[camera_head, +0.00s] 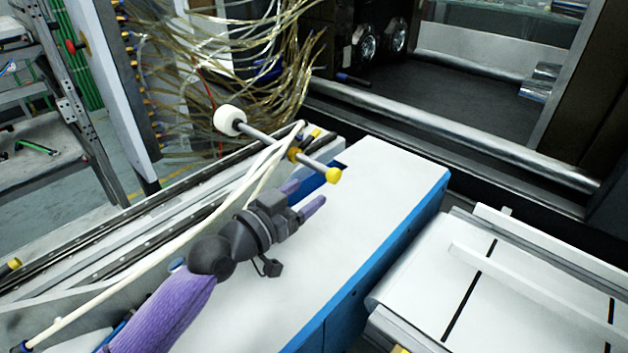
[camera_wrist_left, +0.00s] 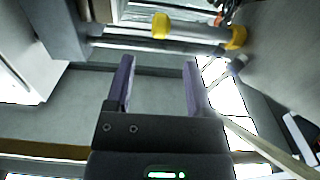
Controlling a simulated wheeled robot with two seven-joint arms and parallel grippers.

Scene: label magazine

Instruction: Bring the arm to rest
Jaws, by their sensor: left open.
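My left arm comes in from the lower left in a purple sleeve. My left gripper (camera_head: 302,198) has purple fingers and is open and empty, over the white top of the blue-sided machine (camera_head: 375,185). In the left wrist view its two fingers (camera_wrist_left: 159,85) stand apart with nothing between them. A metal rod with a white roller (camera_head: 229,120) and a yellow end knob (camera_head: 333,175) lies just beyond the fingers, apart from them as far as I can tell. My right gripper is not in view.
A pale bar (camera_head: 160,250) runs beside my left arm. Tangled clear tubes (camera_head: 240,70) hang behind the roller. A white conveyor bed (camera_head: 510,290) is at the lower right. A dark machine bay (camera_head: 450,95) opens at the back. The white top to the right of my gripper is clear.

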